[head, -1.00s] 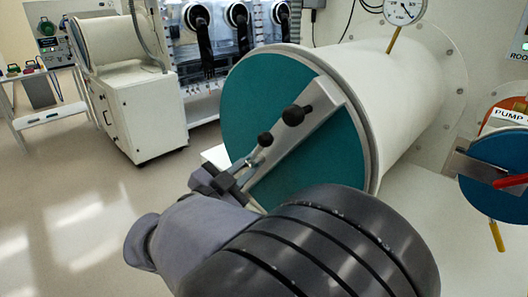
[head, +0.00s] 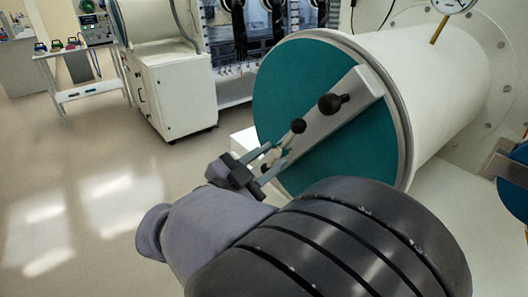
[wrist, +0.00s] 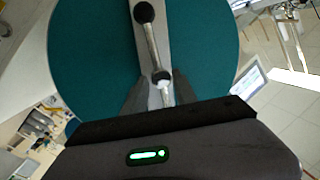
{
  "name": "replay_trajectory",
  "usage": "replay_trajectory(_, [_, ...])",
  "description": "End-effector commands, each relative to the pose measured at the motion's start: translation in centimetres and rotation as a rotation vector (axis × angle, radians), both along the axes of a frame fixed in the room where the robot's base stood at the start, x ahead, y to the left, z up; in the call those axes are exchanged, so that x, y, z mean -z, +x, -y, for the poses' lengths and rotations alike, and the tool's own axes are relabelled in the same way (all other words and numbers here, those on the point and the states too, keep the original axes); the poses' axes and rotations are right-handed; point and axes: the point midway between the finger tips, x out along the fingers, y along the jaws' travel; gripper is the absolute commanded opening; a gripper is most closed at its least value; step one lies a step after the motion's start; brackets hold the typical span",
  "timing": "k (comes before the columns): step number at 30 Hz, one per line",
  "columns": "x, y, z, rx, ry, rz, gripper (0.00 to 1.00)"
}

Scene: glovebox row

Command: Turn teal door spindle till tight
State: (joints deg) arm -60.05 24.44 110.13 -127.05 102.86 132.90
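The teal door (head: 285,85) closes the end of a white cylinder and also fills the upper wrist view (wrist: 90,50). A pale bar (head: 325,130) crosses it on a slant. The spindle's handle has two black ball knobs: one (head: 332,103) higher on the bar and one (head: 298,126) nearer my gripper. In the wrist view a metal rod (wrist: 153,45) runs between the knobs. My gripper (head: 277,153) is open, its fingers either side of the handle's near end, just below the lower knob (wrist: 161,77). I cannot tell whether the fingers touch it.
The white cylinder (head: 440,85) runs back to the wall, with a gauge (head: 455,3) above it. A blue round door (head: 515,185) is at the right edge. A white cabinet (head: 175,95) and a trolley (head: 90,92) stand behind left. The floor (head: 80,200) at left is clear.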

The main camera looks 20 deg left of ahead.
Motion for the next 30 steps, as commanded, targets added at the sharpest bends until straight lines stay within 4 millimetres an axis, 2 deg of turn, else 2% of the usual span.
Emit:
replay_trajectory(9, [-0.4,-8.6,-3.8,-0.005,-0.001,0.000,0.33])
replay_trajectory(13, [-0.2,-11.1,-4.8,-0.003,0.000,0.001,0.33])
replay_trajectory(18, [-0.1,-12.5,-5.3,-0.002,0.000,0.001,0.33])
replay_trajectory(30, [0.0,-12.6,-5.3,0.001,0.001,0.001,0.33])
